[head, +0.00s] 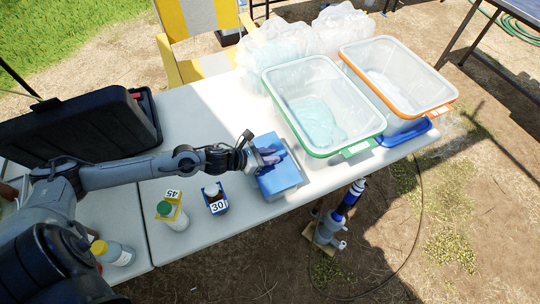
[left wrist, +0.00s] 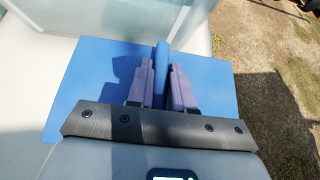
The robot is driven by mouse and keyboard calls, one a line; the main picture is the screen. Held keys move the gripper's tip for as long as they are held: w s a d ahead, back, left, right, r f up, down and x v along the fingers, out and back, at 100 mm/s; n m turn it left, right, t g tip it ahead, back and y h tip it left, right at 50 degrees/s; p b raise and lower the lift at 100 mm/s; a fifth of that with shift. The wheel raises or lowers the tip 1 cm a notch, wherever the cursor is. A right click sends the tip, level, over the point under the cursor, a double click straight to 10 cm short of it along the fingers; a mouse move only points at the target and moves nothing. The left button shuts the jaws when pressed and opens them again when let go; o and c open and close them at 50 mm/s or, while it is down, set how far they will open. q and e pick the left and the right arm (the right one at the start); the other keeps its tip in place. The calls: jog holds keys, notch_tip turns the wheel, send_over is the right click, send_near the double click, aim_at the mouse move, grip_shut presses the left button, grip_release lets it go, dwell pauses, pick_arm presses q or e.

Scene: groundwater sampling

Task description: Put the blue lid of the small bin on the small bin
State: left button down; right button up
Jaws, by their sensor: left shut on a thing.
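The blue lid (head: 280,178) is a flat rectangular plate at the front edge of the white table, left of the green-rimmed bin. In the left wrist view the lid (left wrist: 90,85) has a raised blue handle (left wrist: 162,72) along its middle. My left gripper (head: 268,157) is shut on this handle, with a purple finger on each side of it (left wrist: 160,85). I cannot tell whether the lid touches the table. A clear bin with a green rim (head: 268,76) and one with an orange rim (head: 440,106) stand to the right. Which is the small bin is unclear. My right gripper is out of view.
A second blue piece (head: 424,129) shows beneath the orange-rimmed bin. Clear plastic bags (head: 275,50) lie behind. An open black case (head: 70,130) is at the far left.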

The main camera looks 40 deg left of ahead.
pick_arm(q)
jog(key=shift+f, duration=0.15)
jog(key=c, duration=0.9)
grip_release()
jog(key=shift+s+a+r, duration=0.2)
jog(key=shift+s+r, duration=0.05)
jog(key=shift+s, duration=0.2)
jog(key=p+v, duration=0.2)
jog(key=v, duration=0.5)
jog(key=shift+s+r+p, duration=0.1)
jog(key=shift+s+p, duration=0.05)
jog(key=shift+p, duration=0.15)
jog(key=shift+p+v, duration=0.75)
jog(key=shift+v, duration=0.4)
